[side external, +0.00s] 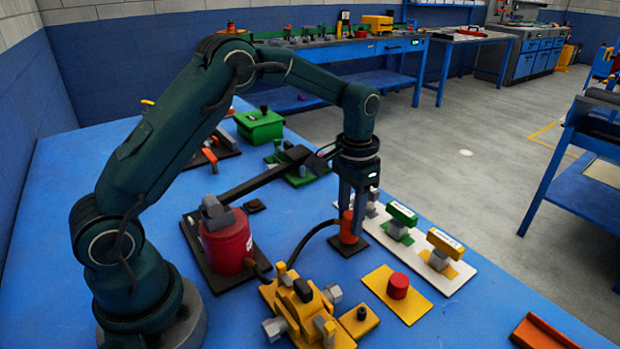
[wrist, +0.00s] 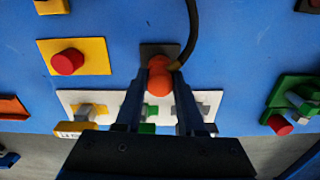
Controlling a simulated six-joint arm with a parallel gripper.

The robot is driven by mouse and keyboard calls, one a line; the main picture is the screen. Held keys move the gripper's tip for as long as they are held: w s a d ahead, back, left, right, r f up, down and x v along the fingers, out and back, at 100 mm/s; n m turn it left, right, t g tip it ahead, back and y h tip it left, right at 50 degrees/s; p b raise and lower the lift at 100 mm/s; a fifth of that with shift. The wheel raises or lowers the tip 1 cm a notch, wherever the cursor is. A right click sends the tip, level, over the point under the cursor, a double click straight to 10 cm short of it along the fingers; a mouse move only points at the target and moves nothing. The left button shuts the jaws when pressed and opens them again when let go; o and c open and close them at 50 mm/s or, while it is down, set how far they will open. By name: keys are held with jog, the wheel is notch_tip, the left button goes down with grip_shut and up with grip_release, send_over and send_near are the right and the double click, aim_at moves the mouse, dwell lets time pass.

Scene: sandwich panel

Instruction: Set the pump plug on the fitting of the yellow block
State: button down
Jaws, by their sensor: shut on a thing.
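The orange pump plug (side external: 349,234) is upright over a small dark pad, with a black hose running from it toward the red pump (side external: 228,240). My gripper (side external: 351,208) points down and is shut on the plug; I cannot tell whether the plug touches the pad. In the wrist view the plug (wrist: 160,82) sits between the fingertips of my gripper (wrist: 160,72). The yellow block (side external: 302,307) is at the front, left of the plug, with grey fittings (side external: 274,328) sticking out of its sides. Which fitting is meant is unclear.
A yellow plate with a red button (side external: 398,286) lies right of the yellow block. A white plate (side external: 452,281) with green and yellow handled valves is beside the plug. A green box (side external: 260,125) stands farther back. The bare blue table shows between the pump and plug.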

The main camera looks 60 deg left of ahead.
aim_at(351, 214)
notch_tip(351, 214, up, 9)
jog(key=shift+w+f, duration=0.1)
jog(key=shift+f+n, duration=0.1)
jog(key=shift+n, duration=0.3)
jog(key=s+d+m, duration=0.3)
jog(key=s+d, duration=0.7)
jog(key=d, duration=0.4)
jog(key=shift+w+f, duration=0.2)
jog(key=shift+f, duration=2.35)
jog(key=shift+f, duration=0.15)
jog(key=shift+f, duration=0.35)
jog(key=shift+f, duration=0.35)
jog(key=shift+f, duration=0.3)
